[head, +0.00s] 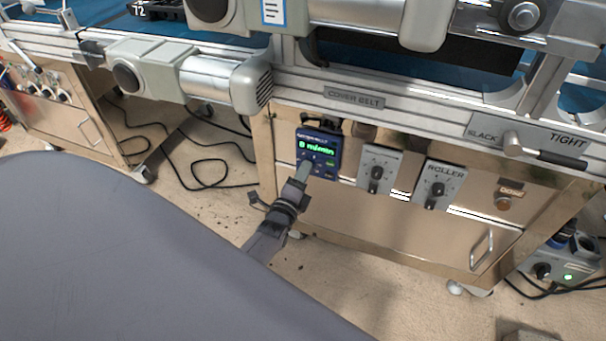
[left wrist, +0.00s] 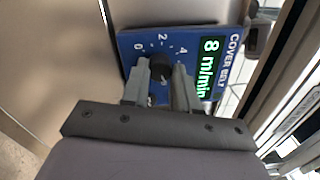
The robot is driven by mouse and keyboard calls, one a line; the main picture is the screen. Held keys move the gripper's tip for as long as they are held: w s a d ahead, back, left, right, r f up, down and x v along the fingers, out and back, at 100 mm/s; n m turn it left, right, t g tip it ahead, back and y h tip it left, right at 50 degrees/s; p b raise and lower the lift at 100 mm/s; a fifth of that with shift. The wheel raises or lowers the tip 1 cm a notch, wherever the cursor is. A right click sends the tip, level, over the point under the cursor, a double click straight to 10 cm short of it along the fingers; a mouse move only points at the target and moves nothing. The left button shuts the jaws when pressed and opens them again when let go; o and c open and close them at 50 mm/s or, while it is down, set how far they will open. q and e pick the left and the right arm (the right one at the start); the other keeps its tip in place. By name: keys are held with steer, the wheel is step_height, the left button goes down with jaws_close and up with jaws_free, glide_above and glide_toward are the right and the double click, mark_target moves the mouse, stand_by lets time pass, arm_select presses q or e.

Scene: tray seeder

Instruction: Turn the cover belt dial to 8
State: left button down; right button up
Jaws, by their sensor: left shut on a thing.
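The cover belt control (head: 318,150) is a small blue box on the metal cabinet front, under the COVER BELT label. In the left wrist view the blue panel (left wrist: 190,43) has a scale with 0, 2 and 4 visible. Its green display (left wrist: 210,65) reads 8 m/min. The black dial (left wrist: 161,66) sits between the two fingers of my left gripper (left wrist: 161,82), which is shut on it. In the head view my left gripper (head: 303,172) reaches the lower part of the box and hides the dial. My right gripper is not in view.
Two grey dial boxes, one plain (head: 379,168) and one marked ROLLER (head: 439,184), sit just right of the blue box. A slack/tight lever (head: 513,143) is on the rail at right. Cables (head: 205,170) lie on the floor at left.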

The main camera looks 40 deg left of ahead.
arm_select(q)
steer(key=shift+m, duration=1.1)
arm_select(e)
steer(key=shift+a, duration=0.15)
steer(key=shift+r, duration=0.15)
arm_select(q)
steer(key=c, duration=0.8)
jaws_free()
steer(key=shift+c, duration=0.2)
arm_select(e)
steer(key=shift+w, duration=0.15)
arm_select(q)
steer(key=shift+s, duration=0.2)
